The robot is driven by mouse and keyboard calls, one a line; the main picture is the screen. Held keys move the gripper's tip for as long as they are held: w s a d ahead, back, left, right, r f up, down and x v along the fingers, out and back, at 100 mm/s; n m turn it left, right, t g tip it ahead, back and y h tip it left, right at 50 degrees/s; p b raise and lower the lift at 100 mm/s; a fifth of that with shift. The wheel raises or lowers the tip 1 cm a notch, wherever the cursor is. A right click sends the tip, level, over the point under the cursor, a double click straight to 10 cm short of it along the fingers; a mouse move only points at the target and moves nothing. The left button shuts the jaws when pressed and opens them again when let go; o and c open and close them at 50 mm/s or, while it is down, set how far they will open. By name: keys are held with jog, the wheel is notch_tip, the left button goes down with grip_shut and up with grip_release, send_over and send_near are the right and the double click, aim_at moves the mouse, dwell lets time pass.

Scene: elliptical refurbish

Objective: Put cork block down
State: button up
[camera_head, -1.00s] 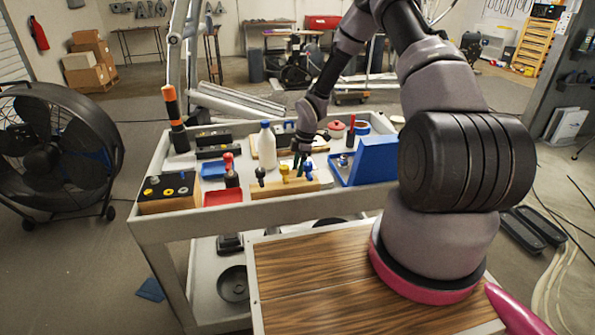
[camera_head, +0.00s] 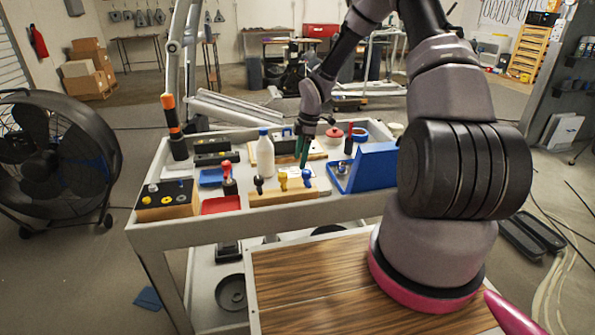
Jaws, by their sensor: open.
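My gripper (camera_head: 303,153) is above the middle of the grey cart top (camera_head: 228,227), its green fingers pointing down. It is open, with nothing visible between the fingers. I cannot pick out the cork block for sure at this size. A tan flat piece (camera_head: 316,154) lies behind the fingers, partly hidden by them. A long light-wood block (camera_head: 262,198) with black, yellow and blue tools stands in front of the gripper.
A white bottle (camera_head: 265,155) stands left of the gripper. A blue bin (camera_head: 372,167) is to the right. A red tray (camera_head: 221,205), a blue tray (camera_head: 211,178) and a wooden block with black top (camera_head: 167,198) are left. An orange-black tool (camera_head: 172,125) stands tall at back left.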

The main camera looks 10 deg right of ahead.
jog(key=shift+d+r, duration=0.2)
jog(key=shift+r, duration=0.7)
jog(key=shift+d+r, duration=0.15)
jog(key=shift+r, duration=0.7)
jog(key=s+d+r+m+t+h, duration=0.1)
jog(key=s+r+m, duration=0.3)
jog(key=r, duration=0.5)
jog(key=s+d+r+m+t+h, duration=0.1)
jog(key=s+r+m, duration=0.2)
jog(key=r, duration=0.5)
jog(key=s+d+r+m+t, duration=0.15)
jog(key=s+r+m, duration=0.25)
jog(key=r, duration=0.5)
jog(key=s+r+m+t+y, duration=0.1)
jog(key=s+r+m+t, duration=0.1)
jog(key=s+r+m, duration=0.3)
jog(key=s+r+m+t, duration=0.1)
jog(key=s+r+m, duration=0.5)
jog(key=s, duration=0.8)
jog(key=shift+a+r+t+y, duration=0.35)
jog(key=shift+y, duration=0.05)
